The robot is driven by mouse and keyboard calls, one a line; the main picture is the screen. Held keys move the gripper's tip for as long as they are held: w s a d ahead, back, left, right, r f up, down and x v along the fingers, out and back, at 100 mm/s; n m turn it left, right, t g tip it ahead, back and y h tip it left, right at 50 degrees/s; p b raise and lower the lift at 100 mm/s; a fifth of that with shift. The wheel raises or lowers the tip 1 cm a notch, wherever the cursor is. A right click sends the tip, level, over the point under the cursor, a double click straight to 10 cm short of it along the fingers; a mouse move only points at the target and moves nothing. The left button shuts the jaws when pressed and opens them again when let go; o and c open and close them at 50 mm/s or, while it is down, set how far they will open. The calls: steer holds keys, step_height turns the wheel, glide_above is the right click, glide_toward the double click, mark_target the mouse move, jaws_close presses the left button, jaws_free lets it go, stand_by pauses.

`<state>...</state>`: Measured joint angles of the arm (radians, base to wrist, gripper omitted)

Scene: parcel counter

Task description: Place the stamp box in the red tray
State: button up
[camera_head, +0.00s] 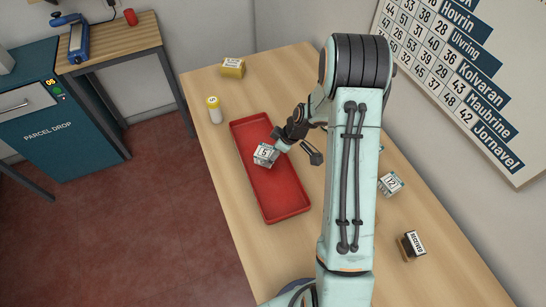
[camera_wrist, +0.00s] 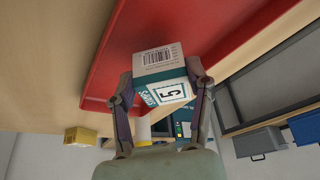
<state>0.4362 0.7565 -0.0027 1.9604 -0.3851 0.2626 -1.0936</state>
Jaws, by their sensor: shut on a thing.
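My gripper (camera_head: 277,147) is shut on a small white-and-teal box (camera_head: 264,155) marked 5. The wrist view shows this box (camera_wrist: 160,78) between both fingers, with a barcode on one face. It is over the floor of the red tray (camera_head: 287,206); I cannot tell whether it touches. A yellow box (camera_head: 232,68) with a white label stands at the far end of the counter, outside the tray. Apart from the held box, the visible tray floor is bare.
A yellow-capped white bottle (camera_head: 214,109) stands left of the tray. A box marked 12 (camera_head: 390,185) and a stamp labelled RECEIVED (camera_head: 411,246) are right of my arm.

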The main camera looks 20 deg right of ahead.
steer(key=shift+f, duration=1.15)
steer(key=shift+f, duration=0.1)
steer(key=o, duration=1.1)
steer(key=shift+o, duration=0.2)
steer(key=v, duration=1.1)
steer(key=s+a+r+m+g, duration=0.1)
steer(key=s+a+r+m, duration=0.1)
steer(key=s+a+r, duration=0.4)
steer(key=s+a+r+m+g+h, duration=0.1)
steer(key=s+a+r+m, duration=0.2)
steer(key=s, duration=0.5)
steer(key=s+a+r+m+g+h, duration=0.1)
steer(key=s+a+r+m, duration=0.1)
steer(key=s, duration=0.7)
steer(key=shift+a+r+m, duration=0.4)
steer(key=shift+a+r, duration=0.35)
steer(key=shift+a, duration=0.05)
